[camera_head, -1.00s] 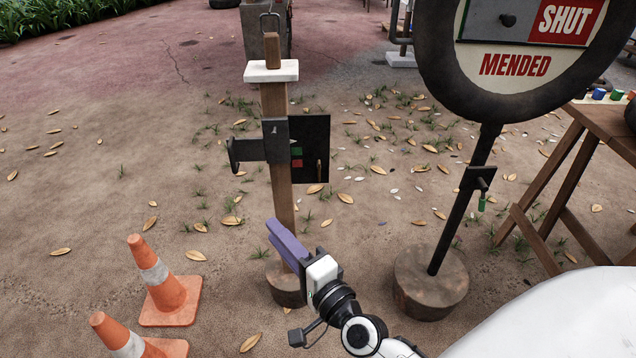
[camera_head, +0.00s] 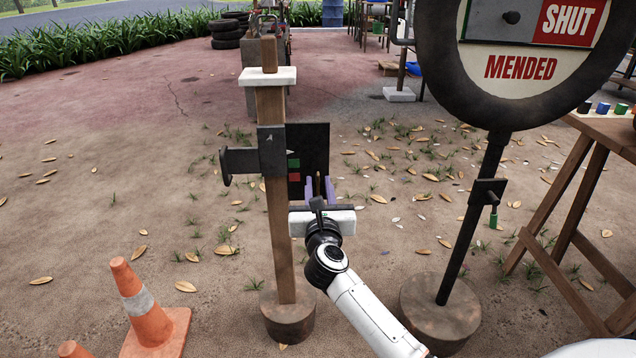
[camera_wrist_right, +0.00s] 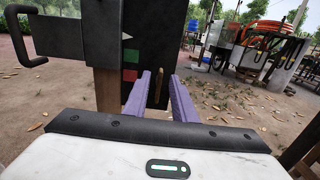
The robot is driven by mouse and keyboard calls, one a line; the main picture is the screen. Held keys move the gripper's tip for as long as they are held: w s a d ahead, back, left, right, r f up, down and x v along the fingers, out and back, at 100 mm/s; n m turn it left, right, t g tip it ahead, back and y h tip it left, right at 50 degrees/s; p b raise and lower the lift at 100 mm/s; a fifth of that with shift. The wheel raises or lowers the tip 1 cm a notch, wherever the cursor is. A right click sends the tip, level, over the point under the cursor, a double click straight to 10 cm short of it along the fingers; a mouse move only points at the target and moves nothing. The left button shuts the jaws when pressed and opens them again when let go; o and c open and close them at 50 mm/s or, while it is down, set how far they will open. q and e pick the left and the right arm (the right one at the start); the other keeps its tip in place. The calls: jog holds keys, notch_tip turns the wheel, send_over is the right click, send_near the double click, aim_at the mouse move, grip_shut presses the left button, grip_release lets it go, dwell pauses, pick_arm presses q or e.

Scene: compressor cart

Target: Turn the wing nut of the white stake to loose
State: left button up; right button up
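The wooden stake (camera_head: 279,220) with a white block (camera_head: 268,77) near its top stands upright in a round wooden base. A black plate (camera_head: 316,146) on its right side carries green and red patches and a white pointer. The brass wing nut (camera_wrist_right: 159,84) sits low on this plate and looks upright in the right wrist view. My right gripper (camera_head: 319,188) is open, its purple fingers pointing at the plate. In the right wrist view the fingers (camera_wrist_right: 158,90) lie left and right of the wing nut, with a gap visible. Contact cannot be told. My left gripper is out of view.
A dark handle (camera_head: 226,166) sticks out left of the stake. A black post with a round MENDED sign (camera_head: 519,68) stands to the right, beside a wooden trestle table (camera_head: 606,140). Orange cones (camera_head: 148,310) stand front left. Leafy ground lies open behind.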

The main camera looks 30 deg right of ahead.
aim_at(318, 181)
jog(key=shift+x, duration=1.65)
jog(key=shift+c, duration=0.2)
grip_shut()
